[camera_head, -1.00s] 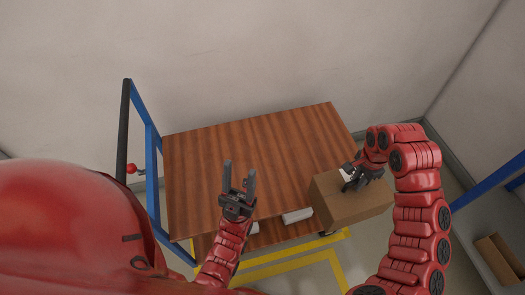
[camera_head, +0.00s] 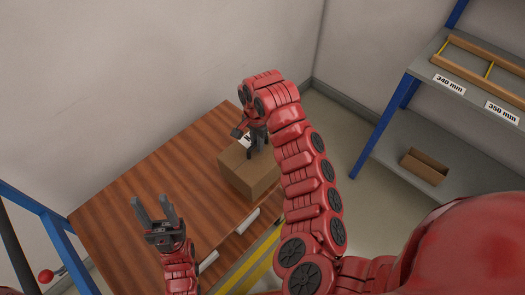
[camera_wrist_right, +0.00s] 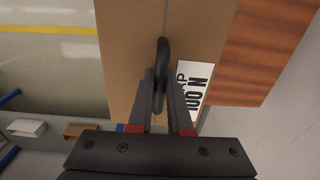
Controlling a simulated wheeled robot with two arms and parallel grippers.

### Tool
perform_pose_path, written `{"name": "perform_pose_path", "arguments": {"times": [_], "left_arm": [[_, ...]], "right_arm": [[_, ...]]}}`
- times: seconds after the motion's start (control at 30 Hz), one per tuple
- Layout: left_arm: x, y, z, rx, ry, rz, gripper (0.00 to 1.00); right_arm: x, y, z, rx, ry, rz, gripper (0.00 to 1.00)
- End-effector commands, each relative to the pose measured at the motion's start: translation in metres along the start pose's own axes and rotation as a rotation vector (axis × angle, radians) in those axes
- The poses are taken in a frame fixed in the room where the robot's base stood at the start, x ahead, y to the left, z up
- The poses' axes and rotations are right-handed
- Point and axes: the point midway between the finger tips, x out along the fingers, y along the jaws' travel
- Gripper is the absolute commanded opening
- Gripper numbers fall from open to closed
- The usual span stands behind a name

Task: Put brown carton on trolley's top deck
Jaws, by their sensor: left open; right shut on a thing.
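The brown carton (camera_head: 249,177) is at the right front part of the trolley's wood-grain top deck (camera_head: 130,205). I cannot tell whether it rests on the deck or hangs just above. My right gripper (camera_head: 257,145) is over the carton's top, shut on its dark handle (camera_wrist_right: 162,75). My left gripper (camera_head: 155,212) is open and empty above the deck's front part.
The left and middle of the deck are clear. The trolley's blue frame (camera_head: 45,225) with a red knob (camera_head: 46,276) is at the left. A grey shelf rack (camera_head: 440,150) stands at the right, holding an open brown box (camera_head: 424,166). A wall is behind the trolley.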

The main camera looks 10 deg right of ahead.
Motion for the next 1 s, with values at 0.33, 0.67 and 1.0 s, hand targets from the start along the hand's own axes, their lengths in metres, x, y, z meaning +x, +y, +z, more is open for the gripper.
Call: {"name": "perform_pose_path", "arguments": {"times": [0.33, 0.67, 1.0], "left_arm": [[-0.038, 0.002, 0.006, 0.000, 0.000, 0.000, 0.50], [-0.039, 0.002, 0.007, 0.000, 0.000, 0.000, 0.50], [-0.038, 0.002, 0.006, 0.000, 0.000, 0.000, 0.50]], "right_arm": [[0.010, -0.034, 0.009, -0.003, -0.011, 0.000, 0.00], [0.007, -0.065, 0.011, -0.002, -0.009, 0.004, 0.00], [0.014, -0.099, 0.016, 0.003, -0.016, 0.004, 0.00]]}}
